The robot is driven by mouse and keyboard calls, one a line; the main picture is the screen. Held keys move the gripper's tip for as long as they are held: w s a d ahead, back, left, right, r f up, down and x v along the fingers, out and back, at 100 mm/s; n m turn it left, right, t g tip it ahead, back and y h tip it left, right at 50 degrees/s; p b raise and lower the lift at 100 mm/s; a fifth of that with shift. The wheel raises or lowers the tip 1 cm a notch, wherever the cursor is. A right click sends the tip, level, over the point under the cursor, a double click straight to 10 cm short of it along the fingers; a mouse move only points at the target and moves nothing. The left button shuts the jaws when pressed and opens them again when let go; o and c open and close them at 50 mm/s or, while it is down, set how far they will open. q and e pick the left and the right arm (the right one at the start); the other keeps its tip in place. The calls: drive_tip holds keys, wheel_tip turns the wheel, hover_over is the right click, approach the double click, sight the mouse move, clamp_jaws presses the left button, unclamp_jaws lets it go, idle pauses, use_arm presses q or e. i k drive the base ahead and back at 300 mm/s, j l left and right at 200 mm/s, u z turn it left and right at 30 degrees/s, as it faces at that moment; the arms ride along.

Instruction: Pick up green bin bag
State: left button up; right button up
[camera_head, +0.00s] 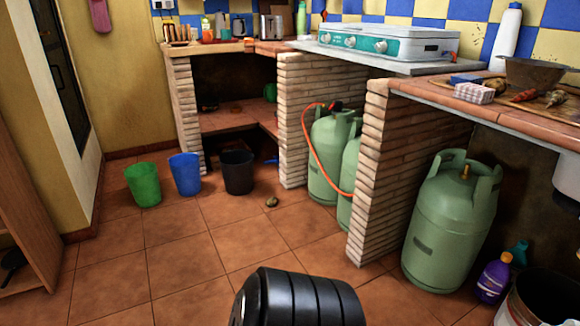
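A green bin (143,185) stands upright and open on the tiled floor at the left. It is the only green bin in view, and I cannot tell whether it has a bag in it. A blue bin (185,174) stands just right of it, and a black bin (238,172) stands right of the blue one. A black ribbed part, which looks like my own arm, comes in at the bottom centre. Neither of my grippers shows.
Large green gas bottles (450,222) stand under the counter, between brick pillars (383,170). A small object (271,202) lies on the floor. A purple bottle (494,277) and a bucket (512,308) are at bottom right. A stove (388,42) stands above. The floor's left and middle are mostly clear.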

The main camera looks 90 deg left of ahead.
sight(143, 179)
drive_tip(key=u, duration=3.7)
